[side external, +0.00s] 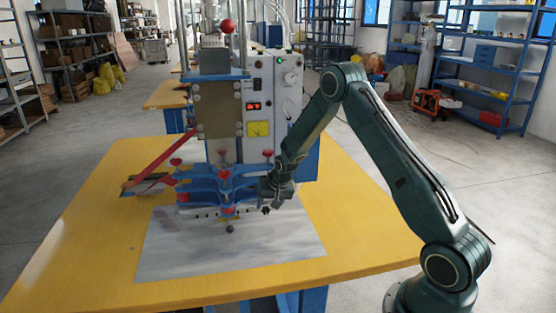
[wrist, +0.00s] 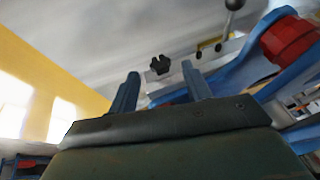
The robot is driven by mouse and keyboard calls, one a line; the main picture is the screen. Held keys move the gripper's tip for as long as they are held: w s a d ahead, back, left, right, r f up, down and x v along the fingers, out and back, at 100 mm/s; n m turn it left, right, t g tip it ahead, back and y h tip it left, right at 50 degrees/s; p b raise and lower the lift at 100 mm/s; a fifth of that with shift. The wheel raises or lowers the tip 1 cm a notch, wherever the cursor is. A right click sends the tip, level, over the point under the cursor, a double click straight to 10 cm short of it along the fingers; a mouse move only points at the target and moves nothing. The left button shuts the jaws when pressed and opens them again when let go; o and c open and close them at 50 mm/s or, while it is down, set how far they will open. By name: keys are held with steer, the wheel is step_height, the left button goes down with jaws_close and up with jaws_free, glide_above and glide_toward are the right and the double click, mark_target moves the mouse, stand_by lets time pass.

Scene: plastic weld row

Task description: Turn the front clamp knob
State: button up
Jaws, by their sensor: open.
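A small black lobed knob, which looks like the front clamp knob (wrist: 159,64), sits on a pale metal bar in the wrist view. It also shows as a dark spot (side external: 265,209) at the right end of the clamp row in the side view. My gripper (wrist: 160,82) is open and empty. Its two blue-grey fingers stand left and right of the knob in the picture, and the knob appears just beyond the fingertips, with no contact visible. In the side view my gripper (side external: 268,194) is close to the right side of the blue clamp assembly (side external: 205,185).
A large red knob (wrist: 290,40) on a blue arm and a grey ball-ended lever (wrist: 234,5) lie close on the right. The welding machine (side external: 260,100) rises behind the clamps. A grey sheet (side external: 230,260) covers part of the yellow table (side external: 90,225), whose front is clear.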

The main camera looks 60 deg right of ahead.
mark_target(265, 210)
steer(key=shift+x, duration=1.6)
steer(key=c, duration=1)
steer(key=shift+o, duration=0.2)
steer(key=shift+w+a, duration=0.1)
steer(key=shift+w, duration=0.05)
steer(key=shift+w+a+g+h, duration=0.15)
steer(key=shift+g+h, duration=0.65)
steer(key=shift+w+a+n+g+h, duration=0.15)
steer(key=shift+n+g+h, duration=0.45)
steer(key=shift+g+h, duration=0.55)
